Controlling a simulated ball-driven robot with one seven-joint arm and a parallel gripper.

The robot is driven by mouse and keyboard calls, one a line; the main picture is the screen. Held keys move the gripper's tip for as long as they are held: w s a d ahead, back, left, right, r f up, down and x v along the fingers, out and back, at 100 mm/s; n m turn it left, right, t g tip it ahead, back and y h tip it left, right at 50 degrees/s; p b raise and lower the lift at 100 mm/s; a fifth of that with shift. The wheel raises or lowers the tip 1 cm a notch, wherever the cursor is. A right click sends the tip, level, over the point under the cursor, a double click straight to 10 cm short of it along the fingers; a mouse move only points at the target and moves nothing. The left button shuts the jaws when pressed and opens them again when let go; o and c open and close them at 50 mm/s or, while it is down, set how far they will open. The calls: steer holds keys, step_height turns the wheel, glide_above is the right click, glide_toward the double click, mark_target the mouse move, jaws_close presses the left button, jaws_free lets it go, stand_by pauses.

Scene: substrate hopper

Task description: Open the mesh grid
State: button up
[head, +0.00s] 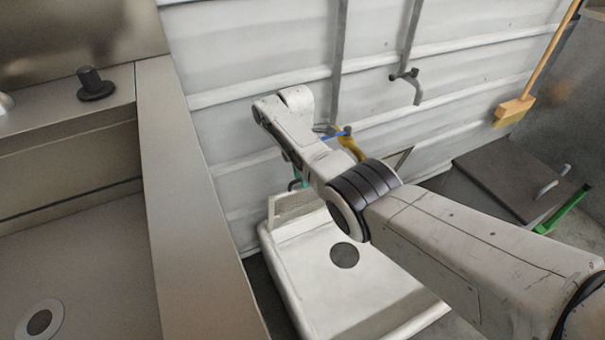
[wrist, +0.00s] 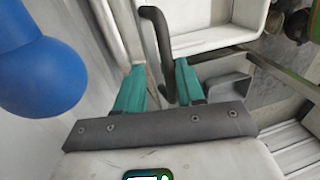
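A pale mesh-like panel (head: 293,204), which looks like the mesh grid, shows at the back of the white floor basin (head: 300,262) in the head view. My arm covers part of it, and I cannot tell its angle. My gripper (wrist: 160,68) is open in the wrist view, with its two teal fingers apart. A dark curved bar (wrist: 163,45) lies between the fingers, closer to the right one. I cannot tell whether they touch. In the head view my gripper is mostly hidden behind my wrist, near the basin's back edge.
A blue rounded knob (wrist: 40,75) is close on the left in the wrist view. A yellow fitting (head: 352,147) is on the wall by my wrist. A steel counter (head: 185,200) stands left; a dark lid (head: 510,180) and a broom (head: 515,108) are right.

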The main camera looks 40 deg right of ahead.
step_height(320, 180, up, 10)
steer(key=w+p, duration=0.2)
steer(key=p, duration=0.1)
steer(key=shift+d+r, duration=0.2)
steer(key=shift+d, duration=0.05)
stand_by(0.5)
